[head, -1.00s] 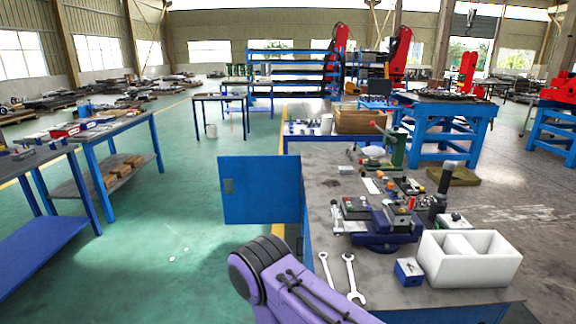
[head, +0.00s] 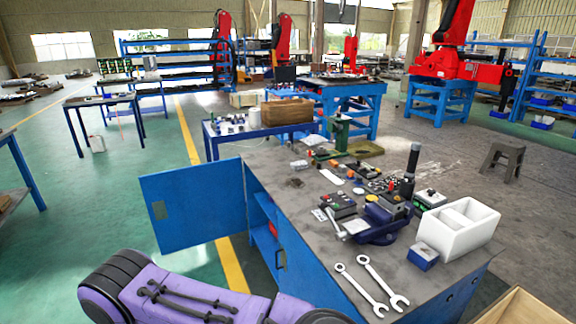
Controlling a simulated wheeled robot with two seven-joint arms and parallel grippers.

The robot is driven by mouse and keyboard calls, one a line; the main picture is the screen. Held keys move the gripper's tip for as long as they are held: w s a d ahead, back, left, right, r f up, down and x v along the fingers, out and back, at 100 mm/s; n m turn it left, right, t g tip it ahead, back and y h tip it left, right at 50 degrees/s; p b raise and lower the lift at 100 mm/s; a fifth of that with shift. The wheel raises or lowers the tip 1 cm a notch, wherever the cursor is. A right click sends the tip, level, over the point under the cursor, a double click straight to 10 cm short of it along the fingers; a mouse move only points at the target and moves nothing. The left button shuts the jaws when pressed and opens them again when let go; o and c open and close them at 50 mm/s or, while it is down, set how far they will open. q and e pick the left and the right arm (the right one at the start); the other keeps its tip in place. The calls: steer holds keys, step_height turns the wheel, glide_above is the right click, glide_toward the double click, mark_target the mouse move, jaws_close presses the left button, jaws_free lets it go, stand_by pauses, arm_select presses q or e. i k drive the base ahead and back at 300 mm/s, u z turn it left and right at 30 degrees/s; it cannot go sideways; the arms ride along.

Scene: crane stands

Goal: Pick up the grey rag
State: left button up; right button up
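I cannot make out a grey rag for certain. A small dark grey patch (head: 296,183) lies on the grey top of the blue workbench (head: 272,163), near its left edge; it is too small to tell if it is cloth. Neither gripper is in view. A purple and black link of my own arm crosses the bottom left of the head view, in front of the bench.
A blue cabinet door (head: 195,205) stands open to the left of the bench. Wrenches (head: 362,290), a vise (head: 382,222) and a white divided box (head: 458,228) crowd the near right top. A stool (head: 502,158) stands right.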

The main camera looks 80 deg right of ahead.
mark_target(300, 164)
steer(key=z, duration=0.35)
steer(key=i, duration=0.85)
steer(key=z, duration=0.7)
